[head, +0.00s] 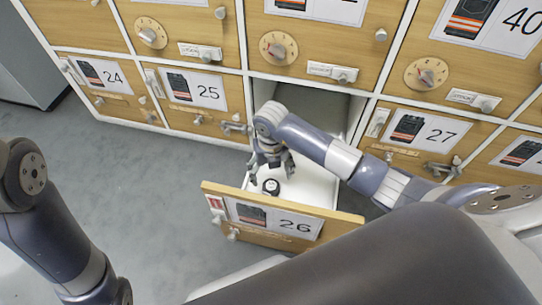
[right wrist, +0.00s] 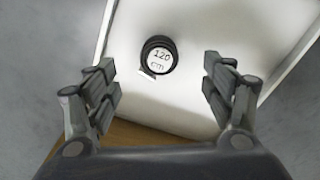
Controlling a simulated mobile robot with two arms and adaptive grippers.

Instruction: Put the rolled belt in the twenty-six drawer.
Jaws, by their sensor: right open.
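The twenty-six drawer (head: 262,220) is pulled out from the cabinet, its wooden front labelled 26 and its inside white. The rolled belt (head: 271,187) is a small black coil lying on the drawer's white floor, near the front. In the right wrist view the belt (right wrist: 159,55) shows a pale top marked 120 cm. My right gripper (head: 272,168) is over the drawer, just behind the belt in the head view. In the right wrist view its fingers (right wrist: 162,85) are apart with nothing between them, and the belt lies beyond the fingertips. My left gripper is not in view.
Closed drawers 24 (head: 103,77), 25 (head: 194,92) and 27 (head: 425,132) flank the open one, with knobs and latches sticking out. Dial-fitted doors (head: 325,45) are above. The grey floor (head: 130,170) at the left is clear.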

